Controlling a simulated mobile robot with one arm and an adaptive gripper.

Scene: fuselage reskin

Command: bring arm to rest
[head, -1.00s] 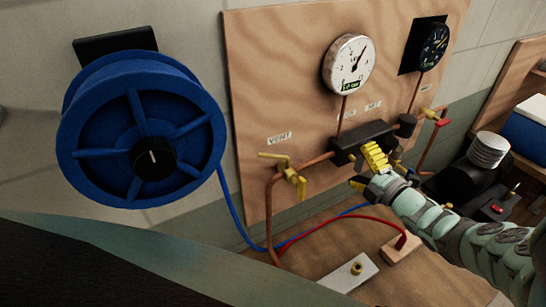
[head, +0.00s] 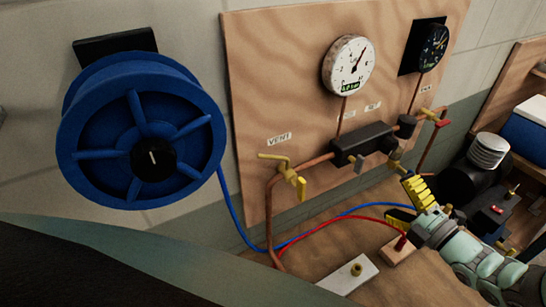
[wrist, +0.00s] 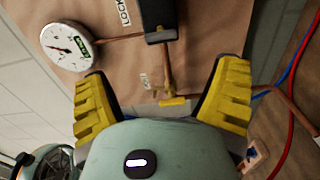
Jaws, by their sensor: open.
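My gripper (head: 410,205) has yellow ribbed fingers and is over the workbench at the lower right of the head view, in front of the wooden panel and below the black manifold block. In the wrist view my gripper (wrist: 163,97) has its two fingers spread wide with nothing between them. Beyond the fingers, a brass fitting with a yellow handle (wrist: 172,101) shows on a copper pipe, apart from the fingers. My arm (head: 480,260) runs off to the lower right.
A plywood panel (head: 270,80) carries a white gauge (head: 348,64), a black gauge (head: 433,46), the black manifold block (head: 362,143) and a yellow-handled valve (head: 289,173). A blue hose reel (head: 88,130) hangs left. Red and blue hoses cross the bench near my gripper. A dark compressor (head: 462,180) stands right.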

